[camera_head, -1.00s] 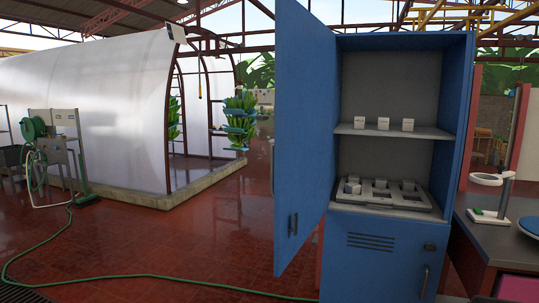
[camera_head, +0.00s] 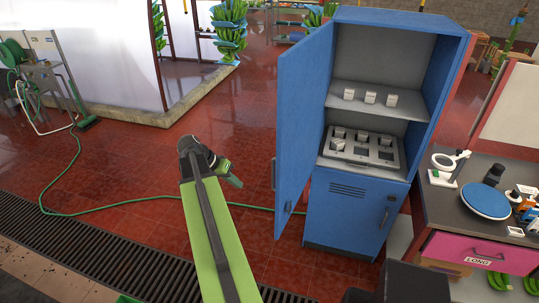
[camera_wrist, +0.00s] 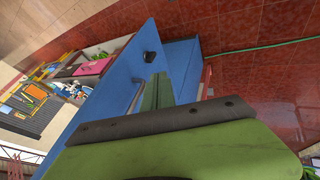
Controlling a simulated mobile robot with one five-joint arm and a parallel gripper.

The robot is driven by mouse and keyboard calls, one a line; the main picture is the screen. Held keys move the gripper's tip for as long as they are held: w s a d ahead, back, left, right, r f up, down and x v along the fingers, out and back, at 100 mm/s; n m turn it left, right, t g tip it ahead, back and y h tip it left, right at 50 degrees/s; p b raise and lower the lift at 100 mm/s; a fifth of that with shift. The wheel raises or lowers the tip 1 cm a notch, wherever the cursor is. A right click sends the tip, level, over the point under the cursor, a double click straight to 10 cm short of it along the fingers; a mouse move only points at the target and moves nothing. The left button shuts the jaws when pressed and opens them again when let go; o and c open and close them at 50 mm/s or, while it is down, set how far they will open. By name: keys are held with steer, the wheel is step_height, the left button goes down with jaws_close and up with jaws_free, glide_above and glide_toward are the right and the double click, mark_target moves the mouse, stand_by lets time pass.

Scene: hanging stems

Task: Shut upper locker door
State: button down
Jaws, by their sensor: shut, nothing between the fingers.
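The blue locker's upper door (camera_head: 303,130) stands wide open, swung out to the left on its hinges, with a handle near its lower free edge. The upper compartment (camera_head: 408,85) is open, with small white blocks on a shelf and a grey tray (camera_head: 388,153) below. My gripper (camera_head: 235,181) is shut and empty, left of the door and apart from it in the head view. In the wrist view, my green gripper fingers (camera_wrist: 157,92) point towards a blue panel (camera_wrist: 112,88) with a dark handle, which looks like the door. Contact cannot be told there.
The shut lower locker door (camera_head: 345,215) is under the compartment. A workbench (camera_head: 455,215) with a magnifier lamp, a blue round plate and a pink drawer stands at the right. A green hose (camera_head: 110,209) crosses the red floor. Floor left of the locker is mostly clear.

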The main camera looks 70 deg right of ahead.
steer(key=m+p, duration=0.1)
steer(key=p, duration=0.1)
glide_toward(273, 185)
steer(key=shift+m+g, duration=0.3)
steer(key=shift+g, duration=0.1)
steer(key=shift+s+d+f+b, duration=0.2)
steer(key=shift+s+f+b, duration=1.2)
steer(key=shift+b, duration=0.6)
steer(key=shift+s+d+f+b, duration=0.25)
steer(key=shift+s+f+b, duration=1.1)
steer(key=shift+b, duration=0.6)
steer(key=shift+w+f, duration=0.1)
